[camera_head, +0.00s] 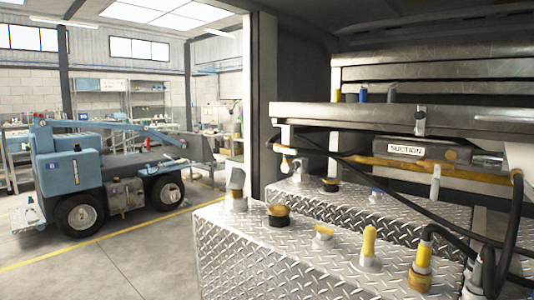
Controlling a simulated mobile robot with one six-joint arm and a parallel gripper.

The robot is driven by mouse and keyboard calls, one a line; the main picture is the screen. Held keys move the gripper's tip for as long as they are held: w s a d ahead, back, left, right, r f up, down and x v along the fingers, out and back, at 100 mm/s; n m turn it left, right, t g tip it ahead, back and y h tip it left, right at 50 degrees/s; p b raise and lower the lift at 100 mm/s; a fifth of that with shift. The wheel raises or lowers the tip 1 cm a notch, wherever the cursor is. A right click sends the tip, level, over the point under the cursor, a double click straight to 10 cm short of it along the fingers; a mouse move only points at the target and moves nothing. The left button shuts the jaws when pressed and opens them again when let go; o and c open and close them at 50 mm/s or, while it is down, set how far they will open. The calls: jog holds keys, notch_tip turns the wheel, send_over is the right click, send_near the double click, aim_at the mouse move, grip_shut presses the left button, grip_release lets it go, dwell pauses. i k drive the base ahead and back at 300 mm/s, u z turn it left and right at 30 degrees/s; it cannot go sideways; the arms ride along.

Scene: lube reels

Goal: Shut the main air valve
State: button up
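I cannot tell which fitting is the main air valve, as no label naming it is readable. A pipe assembly with a plate marked SUCTION (406,150) runs below a grey shelf beam. A small white fitting (288,159) hangs under the beam's left end. My gripper is not in view.
The near diamond-plate box (270,265) and the grey beam (390,118) bound the work bay. Black hoses (508,225) cross its right side. A blue wheeled machine (100,180) stands left on open concrete floor, with shelves behind.

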aim_at(285, 151)
jog(key=z, duration=0.05)
jog(key=k, duration=0.55)
jog(key=u, duration=1.9)
jog(key=i, duration=1.5)
jog(key=z, duration=2.6)
jog(key=i, duration=0.95)
jog(key=u, duration=0.05)
